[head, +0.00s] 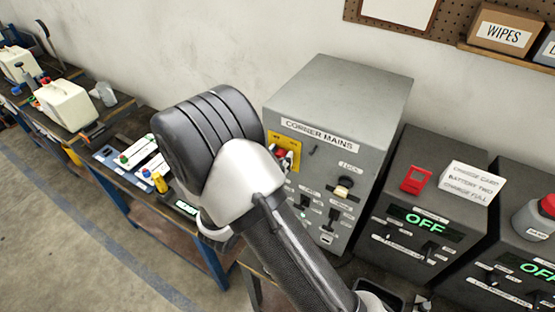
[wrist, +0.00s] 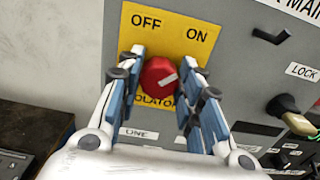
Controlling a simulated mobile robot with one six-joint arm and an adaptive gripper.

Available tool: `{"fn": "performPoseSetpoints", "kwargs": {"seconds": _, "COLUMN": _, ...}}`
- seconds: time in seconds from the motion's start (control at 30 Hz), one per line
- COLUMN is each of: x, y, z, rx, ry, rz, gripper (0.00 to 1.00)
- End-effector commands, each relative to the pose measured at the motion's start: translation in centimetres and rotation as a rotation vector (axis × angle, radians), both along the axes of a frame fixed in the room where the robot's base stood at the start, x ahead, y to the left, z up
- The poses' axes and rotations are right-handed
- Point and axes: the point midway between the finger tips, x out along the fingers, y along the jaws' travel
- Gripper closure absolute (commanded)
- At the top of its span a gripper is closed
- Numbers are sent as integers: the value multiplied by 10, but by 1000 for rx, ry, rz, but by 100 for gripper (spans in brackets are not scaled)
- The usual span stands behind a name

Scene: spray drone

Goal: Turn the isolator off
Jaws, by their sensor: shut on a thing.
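The isolator is a round red knob (wrist: 158,76) on a yellow plate (wrist: 168,35) marked OFF at upper left and ON at upper right. Its white pointer line slants to the upper right, toward ON. My gripper (wrist: 164,79) has its blue-padded fingers on either side of the knob and is shut on it. My arm covers part of that area, and the knob is mostly hidden there.
A LOCK switch with a pale knob (head: 343,187) sits right of the isolator, with small levers below.

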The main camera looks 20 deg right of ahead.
Motion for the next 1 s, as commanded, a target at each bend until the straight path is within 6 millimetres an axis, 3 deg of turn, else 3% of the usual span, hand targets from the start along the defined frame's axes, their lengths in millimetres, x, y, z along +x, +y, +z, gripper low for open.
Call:
{"fn": "performPoseSetpoints", "kwargs": {"seconds": 0.27, "x": 0, "y": 0, "z": 0, "rx": 0, "ry": 0, "rz": 0, "gripper": 90}}
{"fn": "performPoseSetpoints", "kwargs": {"seconds": 0.67, "x": 0, "y": 0, "z": 1, "rx": -59, "ry": 59, "rz": 0, "gripper": 90}}
{"fn": "performPoseSetpoints", "kwargs": {"seconds": 1.0, "x": 1, "y": 1, "z": 2, "rx": -252, "ry": 252, "rz": 0, "gripper": 90}}
